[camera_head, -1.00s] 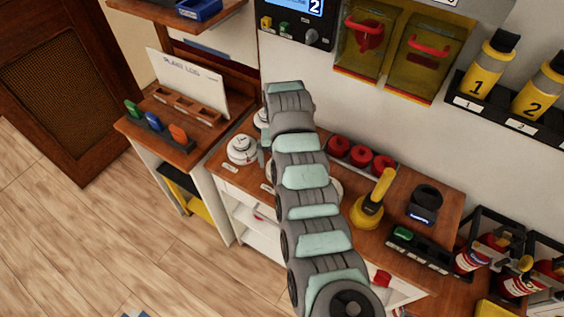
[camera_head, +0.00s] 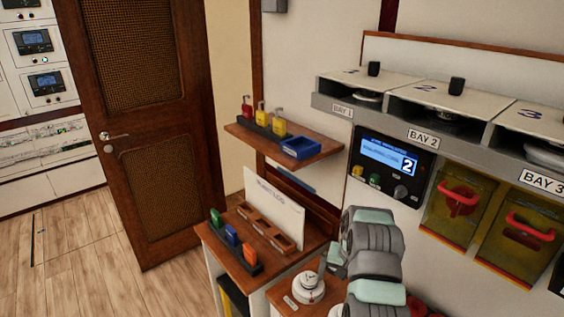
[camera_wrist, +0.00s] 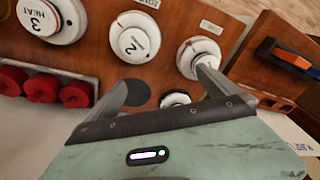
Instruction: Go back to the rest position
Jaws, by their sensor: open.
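My gripper (camera_wrist: 165,88) shows in the wrist view with its two grey fingers spread apart and nothing between them. It is over a wooden counter (camera_wrist: 165,60) that carries white round detectors. A detector marked 2 (camera_wrist: 134,40) and another white one (camera_wrist: 198,55) lie beyond the fingertips; a third marked HEAT (camera_wrist: 48,18) is at the upper left. In the head view my grey and pale green arm rises at the lower right, and the gripper itself is hidden there.
A white detector (camera_head: 308,287) sits on the counter beside my arm. A side desk (camera_head: 225,245) holds coloured tags and a log board (camera_head: 272,205). A shelf (camera_head: 318,150) with a blue bin (camera_head: 301,147), a display panel (camera_head: 388,160) and the bay boxes (camera_head: 447,97) stick out from the wall. Red round items (camera_wrist: 40,85) stand in a row.

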